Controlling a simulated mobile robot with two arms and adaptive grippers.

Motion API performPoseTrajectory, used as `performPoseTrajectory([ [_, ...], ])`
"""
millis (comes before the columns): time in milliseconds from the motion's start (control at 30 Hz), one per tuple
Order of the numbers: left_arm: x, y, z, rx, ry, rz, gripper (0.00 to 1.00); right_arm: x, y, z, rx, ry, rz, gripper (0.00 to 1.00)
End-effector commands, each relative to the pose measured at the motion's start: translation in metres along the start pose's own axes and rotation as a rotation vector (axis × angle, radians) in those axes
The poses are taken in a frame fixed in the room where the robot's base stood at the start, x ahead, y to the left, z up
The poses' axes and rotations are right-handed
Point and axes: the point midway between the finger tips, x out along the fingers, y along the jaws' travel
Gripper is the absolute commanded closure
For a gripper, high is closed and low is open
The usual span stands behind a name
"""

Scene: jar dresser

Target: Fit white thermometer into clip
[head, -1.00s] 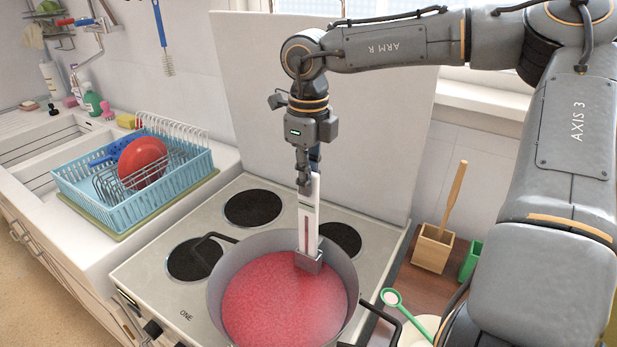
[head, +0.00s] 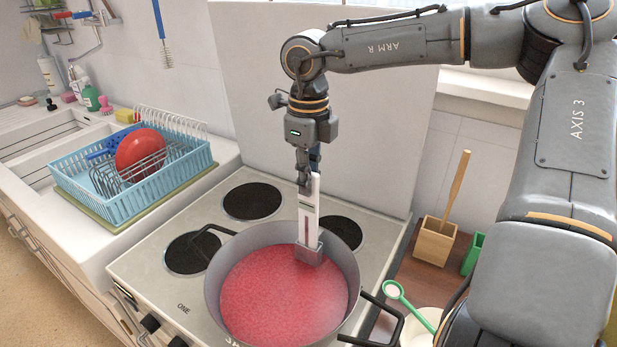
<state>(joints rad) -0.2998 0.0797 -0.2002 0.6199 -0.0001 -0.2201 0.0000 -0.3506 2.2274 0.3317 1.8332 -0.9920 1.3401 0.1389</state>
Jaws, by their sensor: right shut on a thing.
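The white thermometer (head: 309,212) is a flat upright strip with a dark slot down its face. My right gripper (head: 305,184) is shut on its top end. The clip (head: 309,254) is a small grey metal holder at the inner far side of the pot (head: 352,262). The thermometer's lower end meets the clip's top and appears to be in it; how deep it sits I cannot tell. The pot holds red, grainy contents (head: 280,292) and stands on the stove. My left gripper is not in view.
The stove (head: 150,262) has dark round plates, with bare room left of the pot. A blue dish rack (head: 110,205) with a red bowl (head: 140,152) stands at left. A wooden box (head: 434,243) and a green-handled spoon (head: 408,305) are at right.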

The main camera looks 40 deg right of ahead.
Motion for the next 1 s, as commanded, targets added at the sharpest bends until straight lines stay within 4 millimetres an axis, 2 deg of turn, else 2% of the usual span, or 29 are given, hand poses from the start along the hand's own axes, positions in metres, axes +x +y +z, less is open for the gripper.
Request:
performPoseTrajectory([
  [833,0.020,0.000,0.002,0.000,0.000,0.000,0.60,0.022,0.000,0.000,0.000,0.000,0.000,1.00],
  [867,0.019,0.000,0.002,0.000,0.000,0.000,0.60,0.021,0.000,0.000,0.000,0.000,0.000,0.82],
  [900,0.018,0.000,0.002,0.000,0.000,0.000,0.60,0.021,0.000,0.000,0.000,0.000,0.000,0.74],
  [967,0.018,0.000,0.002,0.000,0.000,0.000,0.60,0.021,0.000,0.000,0.000,0.000,0.000,0.61],
  [1000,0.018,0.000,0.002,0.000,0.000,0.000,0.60,0.021,0.000,0.000,0.000,0.000,0.000,0.61],
])
